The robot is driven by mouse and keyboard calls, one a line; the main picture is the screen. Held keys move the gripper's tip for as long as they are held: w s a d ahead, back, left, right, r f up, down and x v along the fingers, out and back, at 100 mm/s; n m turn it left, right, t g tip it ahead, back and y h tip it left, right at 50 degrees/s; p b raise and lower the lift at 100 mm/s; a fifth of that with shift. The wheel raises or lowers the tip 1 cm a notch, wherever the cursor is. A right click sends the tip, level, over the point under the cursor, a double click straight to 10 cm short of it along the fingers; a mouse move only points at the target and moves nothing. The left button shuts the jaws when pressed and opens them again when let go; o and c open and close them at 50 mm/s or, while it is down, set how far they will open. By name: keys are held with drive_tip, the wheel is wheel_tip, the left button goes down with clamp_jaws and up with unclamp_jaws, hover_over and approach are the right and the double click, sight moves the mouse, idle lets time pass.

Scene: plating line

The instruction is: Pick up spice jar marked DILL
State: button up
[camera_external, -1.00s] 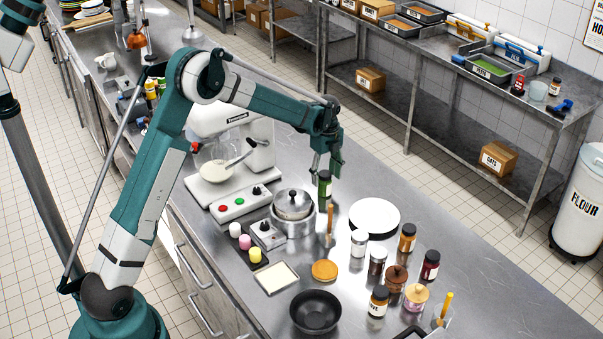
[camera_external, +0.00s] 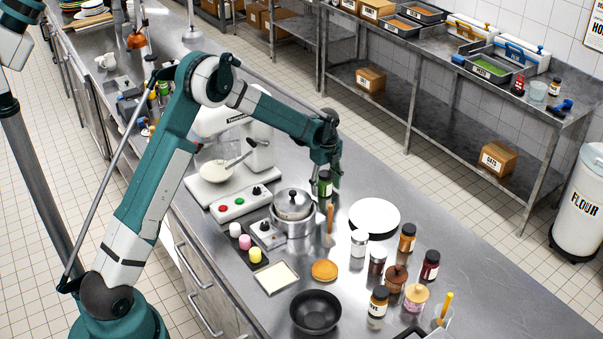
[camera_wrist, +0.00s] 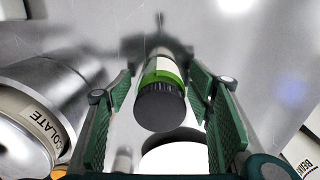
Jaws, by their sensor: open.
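A small spice jar with green contents, a pale label and a black lid stands on the steel counter in the external view (camera_external: 325,187). It also shows in the wrist view (camera_wrist: 160,105); its label is not readable there. My gripper (camera_external: 325,174) is open and reaches down over this jar. In the wrist view, the two green fingers of my gripper (camera_wrist: 164,84) are on either side of the jar, with gaps visible.
A lidded steel pot (camera_external: 293,212) stands close on the left and a white plate (camera_external: 374,216) on the right. A stand mixer (camera_external: 240,150) is behind left. Several other jars, including a dark red one (camera_external: 430,265), stand nearer the front.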

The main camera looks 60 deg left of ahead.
sight(325, 174)
idle(0.4)
drive_tip(key=c, duration=1.2)
drive_tip(key=shift+r, duration=0.15)
drive_tip(key=shift+r, duration=4.85)
